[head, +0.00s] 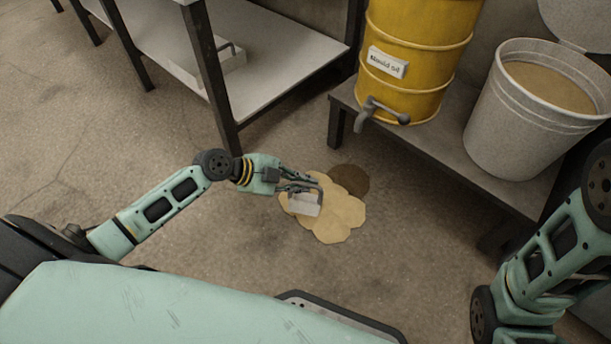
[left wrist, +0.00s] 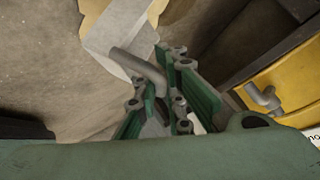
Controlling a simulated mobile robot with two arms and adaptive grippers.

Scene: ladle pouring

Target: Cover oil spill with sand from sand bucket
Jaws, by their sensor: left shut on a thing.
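The dark oil spill (head: 350,177) lies on the floor below the yellow drum, and only its upper right part shows. A patch of tan sand (head: 340,215) lies over and beside the rest of it. My left gripper (head: 301,182) is shut on the handle of a grey scoop (head: 305,204), which is over the sand. In the left wrist view the scoop's handle (left wrist: 138,68) sits between the fingers and its pan (left wrist: 118,30) is beyond them. The white sand bucket (head: 495,130) stands on the low bench at right, with sand (head: 550,85) inside. My right gripper is out of view.
A yellow drum (head: 415,50) labelled "Mould oil", with a grey tap (head: 378,110), stands on the low bench (head: 425,135). A metal shelf (head: 255,70) with a dark leg stands at upper left. The floor left of the sand is clear.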

